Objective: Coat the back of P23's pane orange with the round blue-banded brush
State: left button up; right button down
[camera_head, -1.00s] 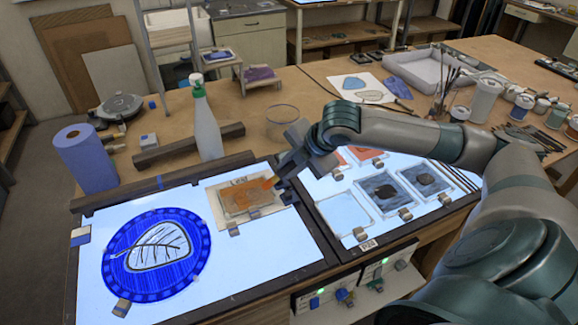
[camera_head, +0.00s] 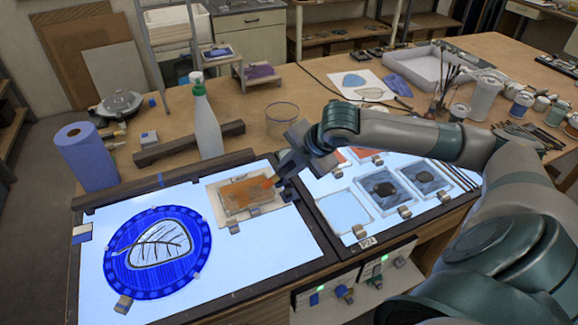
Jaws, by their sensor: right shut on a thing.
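The pane (camera_head: 245,194) lies on a beige sheet (camera_head: 217,199) on the left light panel. Orange paint with uneven edges covers much of its face; a paler margin shows around it. My right gripper (camera_head: 285,172) comes in from the right and is shut on a thin brush, low at the pane's right edge. The brush is small here and mostly hidden by the gripper, so its band colour cannot be told. Its tip appears at or just above the orange area. The pane's label is too small to read. My left gripper is not in view.
A blue round glass piece with a leaf (camera_head: 158,247) lies left on the panel. Several panes lie on the right panel (camera_head: 330,182), under my right forearm.

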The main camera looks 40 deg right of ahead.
jog(key=shift+f, duration=0.15)
dwell(0.4)
jog(key=shift+w+a+p, duration=0.2)
jog(key=shift+a+p, duration=0.7)
jog(key=shift+w+a+p, duration=0.15)
jog(key=shift+a+p, duration=0.25)
jog(key=shift+a, duration=0.2)
